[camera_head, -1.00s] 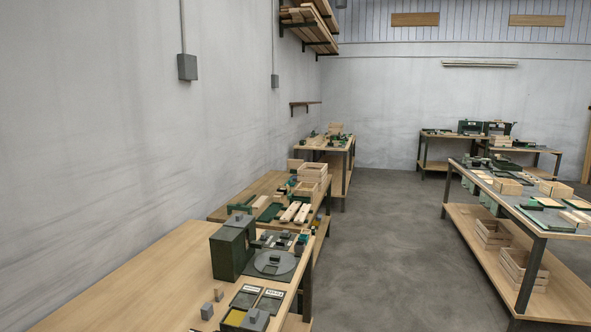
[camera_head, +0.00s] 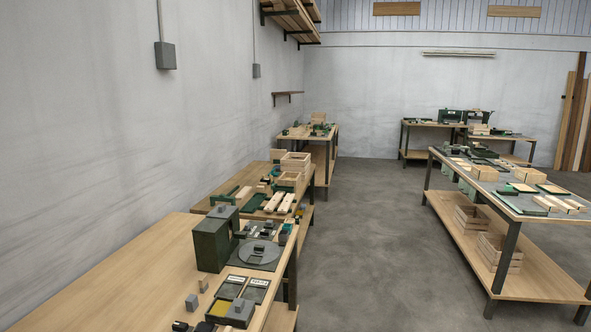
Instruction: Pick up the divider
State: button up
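I cannot pick out the divider for certain at this distance. Light wooden parts that might include it lie on the second left bench (camera_head: 228,205), near a wooden crate (camera_head: 294,162), and on the right bench (camera_head: 517,213). Two long pale slats (camera_head: 279,202) lie beside a green part on the second left bench. Flat wooden pieces (camera_head: 566,205) lie on the right bench. My gripper is not in view.
The near left bench (camera_head: 120,275) holds a dark green box (camera_head: 215,243), a round grey plate (camera_head: 258,252) and small blocks. Slatted crates (camera_head: 499,251) stand on the right bench's lower shelf. The grey floor (camera_head: 365,240) between the benches is clear.

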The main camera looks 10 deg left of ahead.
aim_at(275, 154)
jog(key=i+l, duration=0.2)
jog(key=i, duration=0.25)
jog(key=i+l, duration=0.15)
jog(key=i, duration=0.3)
jog(key=i+l, duration=0.2)
jog(key=i, duration=0.2)
jog(key=i+j, duration=0.15)
jog(key=i, duration=7.1)
jog(key=i+j+z, duration=0.15)
jog(key=i, duration=0.5)
jog(key=i+j+z, duration=0.1)
jog(key=i, duration=0.55)
jog(key=i+l+u, duration=0.2)
jog(key=i+u, duration=0.2)
jog(key=i, duration=0.15)
